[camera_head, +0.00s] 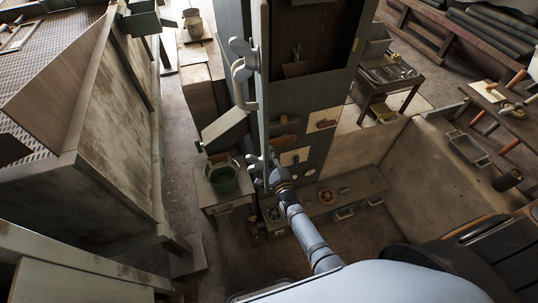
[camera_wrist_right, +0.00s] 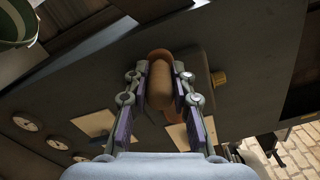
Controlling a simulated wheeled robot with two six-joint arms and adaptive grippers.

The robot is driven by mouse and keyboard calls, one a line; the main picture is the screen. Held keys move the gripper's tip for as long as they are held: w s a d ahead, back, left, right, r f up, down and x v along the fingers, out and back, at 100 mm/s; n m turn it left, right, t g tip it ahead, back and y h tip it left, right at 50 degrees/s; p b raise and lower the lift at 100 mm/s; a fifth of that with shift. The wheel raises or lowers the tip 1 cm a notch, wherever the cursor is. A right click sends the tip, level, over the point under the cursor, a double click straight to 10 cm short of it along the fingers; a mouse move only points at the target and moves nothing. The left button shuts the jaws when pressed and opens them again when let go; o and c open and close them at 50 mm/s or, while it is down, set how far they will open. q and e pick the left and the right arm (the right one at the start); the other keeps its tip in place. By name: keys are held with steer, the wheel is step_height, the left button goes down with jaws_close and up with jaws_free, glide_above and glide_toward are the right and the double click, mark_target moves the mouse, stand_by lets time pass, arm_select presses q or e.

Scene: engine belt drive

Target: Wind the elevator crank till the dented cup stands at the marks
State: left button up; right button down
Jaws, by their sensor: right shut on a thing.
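My right gripper (camera_head: 258,172) reaches the lower part of the tall grey elevator casing (camera_head: 230,30) in the head view. In the right wrist view my right gripper (camera_wrist_right: 160,92) is shut on a rounded wooden handle (camera_wrist_right: 160,70), which lies between its two fingers. The handle looks like the crank's grip; the rest of the crank is hidden behind the gripper. A green cup-like box (camera_head: 140,20) shows at the top left of the head view. I cannot tell which cup is dented, and I cannot make out the marks. My left gripper is not in view.
A green bucket (camera_head: 223,179) stands on a small table beside the casing, below a sloping chute (camera_head: 223,130). A low bench (camera_head: 335,192) lies to the right of my arm. A large wooden hopper (camera_head: 110,110) fills the left. Bare floor shows between them.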

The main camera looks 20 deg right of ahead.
steer(key=shift+w+r, duration=0.1)
steer(key=shift+r, duration=0.15)
steer(key=c, duration=1.1)
jaws_free()
steer(key=shift+f, duration=0.15)
steer(key=shift+s+f, duration=0.1)
steer(key=shift+s, duration=0.4)
steer(key=s, duration=1.1)
steer(key=shift+s+d, duration=0.1)
steer(key=shift+d, duration=0.15)
